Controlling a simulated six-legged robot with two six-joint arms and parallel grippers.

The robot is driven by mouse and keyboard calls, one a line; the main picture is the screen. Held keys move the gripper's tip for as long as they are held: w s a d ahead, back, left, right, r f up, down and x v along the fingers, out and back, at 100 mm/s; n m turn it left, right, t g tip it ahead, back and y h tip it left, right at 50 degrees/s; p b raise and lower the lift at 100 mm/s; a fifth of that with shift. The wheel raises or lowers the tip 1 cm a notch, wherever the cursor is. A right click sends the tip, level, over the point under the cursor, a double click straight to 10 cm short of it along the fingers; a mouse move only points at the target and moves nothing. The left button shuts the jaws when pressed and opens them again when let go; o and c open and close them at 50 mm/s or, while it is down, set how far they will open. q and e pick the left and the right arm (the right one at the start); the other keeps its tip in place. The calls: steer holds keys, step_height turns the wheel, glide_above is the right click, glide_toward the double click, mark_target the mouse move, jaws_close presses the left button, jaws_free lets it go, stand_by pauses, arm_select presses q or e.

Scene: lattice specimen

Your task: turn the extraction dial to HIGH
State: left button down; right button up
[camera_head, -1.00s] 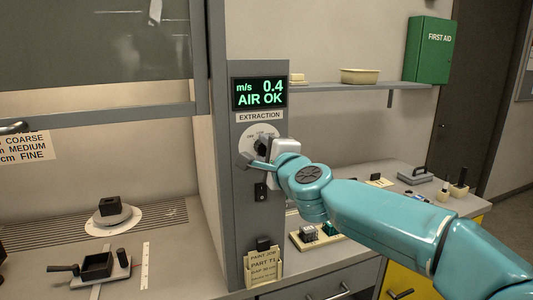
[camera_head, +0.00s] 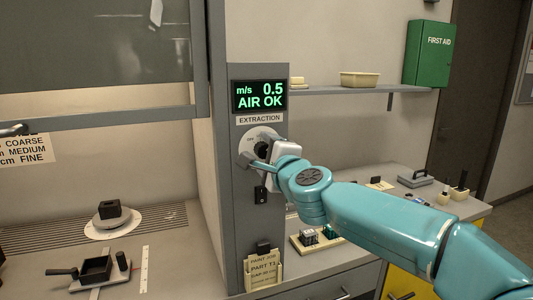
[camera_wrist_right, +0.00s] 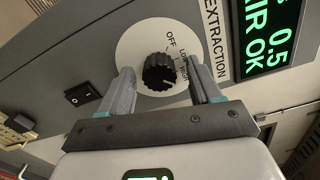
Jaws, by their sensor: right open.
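The extraction dial is a black ribbed knob (camera_head: 262,149) on a round white plate, below the EXTRACTION label on a grey column. In the right wrist view the knob (camera_wrist_right: 159,72) shows OFF, LOW and HIGH marks beside it. A small white mark on the knob points toward the HIGH side. My right gripper (camera_head: 256,160) is at the dial and partly covers it. In the wrist view its fingers (camera_wrist_right: 160,68) are open, one on each side of the knob, with gaps visible. My left gripper is not in view.
The display (camera_head: 260,95) above the dial reads 0.5 m/s, AIR OK. A black switch (camera_head: 260,194) sits just below the dial. A paint job card (camera_head: 263,270) hangs lower on the column. The fume hood stands left, a counter with small items right.

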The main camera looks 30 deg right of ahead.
steer(key=shift+s, duration=0.1)
steer(key=p+v, duration=0.1)
steer(key=v, duration=1.5)
